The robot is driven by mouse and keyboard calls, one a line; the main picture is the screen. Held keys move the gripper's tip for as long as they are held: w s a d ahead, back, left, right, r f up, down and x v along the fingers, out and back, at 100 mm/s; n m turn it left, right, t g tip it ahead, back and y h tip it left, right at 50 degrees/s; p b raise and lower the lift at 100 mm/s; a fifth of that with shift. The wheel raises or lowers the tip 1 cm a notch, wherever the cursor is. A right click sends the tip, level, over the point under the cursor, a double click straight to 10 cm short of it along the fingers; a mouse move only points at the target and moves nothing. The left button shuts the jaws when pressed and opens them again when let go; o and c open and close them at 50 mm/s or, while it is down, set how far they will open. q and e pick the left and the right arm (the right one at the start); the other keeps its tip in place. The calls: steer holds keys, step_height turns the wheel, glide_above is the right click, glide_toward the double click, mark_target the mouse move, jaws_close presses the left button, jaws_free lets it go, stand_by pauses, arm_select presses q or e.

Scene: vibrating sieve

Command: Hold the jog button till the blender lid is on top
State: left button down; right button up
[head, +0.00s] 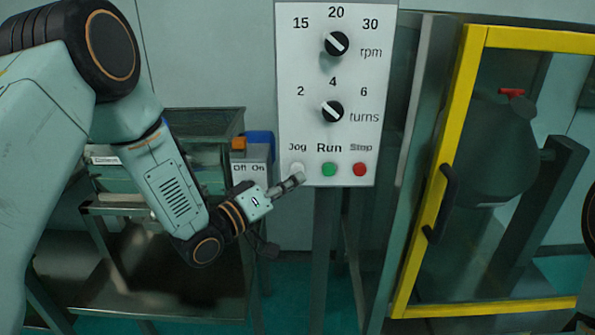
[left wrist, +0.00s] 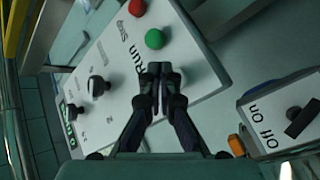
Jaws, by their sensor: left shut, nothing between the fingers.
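The white control panel (head: 326,130) stands in the middle of the head view. Its pale Jog button (head: 297,169) is at the lower left, beside the green Run button (head: 329,169) and the red Stop button (head: 360,169). My left gripper (head: 299,179) is shut and empty, its tips at the Jog button; I cannot tell whether they press it. In the left wrist view the shut fingers (left wrist: 160,70) cover the Jog button. The dark blender drum (head: 487,150) is behind the guard, with a red part (head: 512,92) at its top. My right gripper is out of view.
A yellow-framed guard door (head: 440,170) with a black handle (head: 441,203) stands shut-looking at the right. An Off/On switch box (head: 250,168) and a metal bench (head: 165,285) are at the left, behind my left arm. Two black dials (head: 337,43) sit higher on the panel.

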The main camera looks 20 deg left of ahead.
arm_select(q)
steer(key=shift+w, duration=0.1)
steer(key=shift+w+a, duration=0.1)
steer(key=shift+w, duration=0.25)
